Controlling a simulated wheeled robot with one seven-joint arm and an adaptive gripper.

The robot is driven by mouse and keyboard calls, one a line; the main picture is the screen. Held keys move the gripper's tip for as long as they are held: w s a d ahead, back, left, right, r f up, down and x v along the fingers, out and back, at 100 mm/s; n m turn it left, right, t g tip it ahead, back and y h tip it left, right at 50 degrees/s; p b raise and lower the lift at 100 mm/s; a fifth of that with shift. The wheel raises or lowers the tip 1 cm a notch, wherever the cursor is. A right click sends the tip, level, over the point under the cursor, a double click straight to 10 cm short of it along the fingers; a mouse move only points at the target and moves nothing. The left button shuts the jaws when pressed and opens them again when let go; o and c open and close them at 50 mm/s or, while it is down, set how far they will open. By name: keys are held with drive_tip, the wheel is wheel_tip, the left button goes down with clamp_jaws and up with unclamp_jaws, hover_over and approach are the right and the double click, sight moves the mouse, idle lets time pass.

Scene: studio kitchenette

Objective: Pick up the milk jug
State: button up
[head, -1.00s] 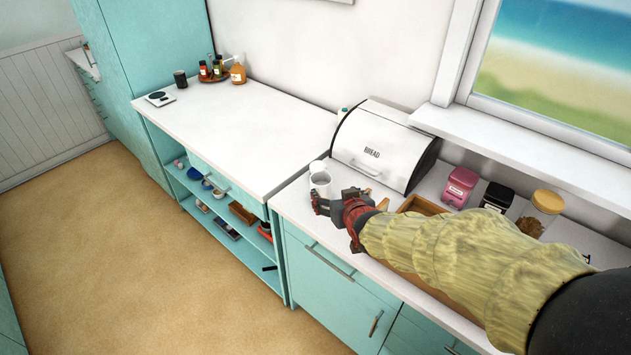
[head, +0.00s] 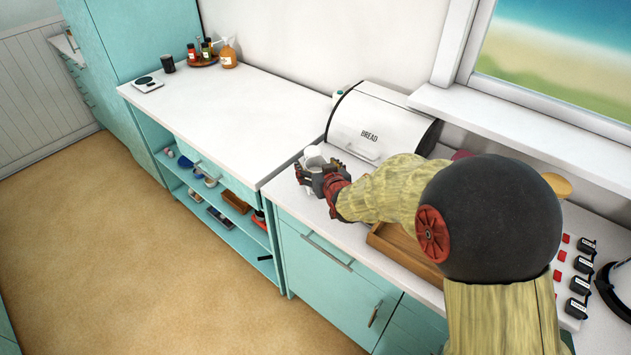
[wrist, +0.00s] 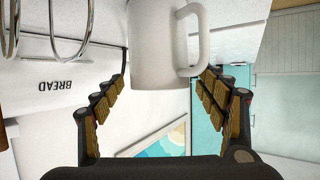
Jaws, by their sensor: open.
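The milk jug is a plain white vessel with a loop handle. In the head view the white jug (head: 313,158) stands on the counter in front of the bread box, partly hidden by my gripper (head: 318,180). In the wrist view the jug (wrist: 163,50) is at the top centre, its handle on the right side. My open gripper (wrist: 165,85) has one finger on each side of the jug, with the jug at the fingertips. Gaps show beside it, and I see no grip on it.
The white bread box (head: 378,125) stands close behind the jug. A wooden tray (head: 392,246) lies to the right, partly under my arm. The long white worktop (head: 235,115) on the left is mostly clear. Thin metal loops (wrist: 70,25) show in the wrist view.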

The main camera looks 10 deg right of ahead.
drive_tip(key=shift+w, duration=0.1)
drive_tip(key=shift+c, duration=1)
clamp_jaws()
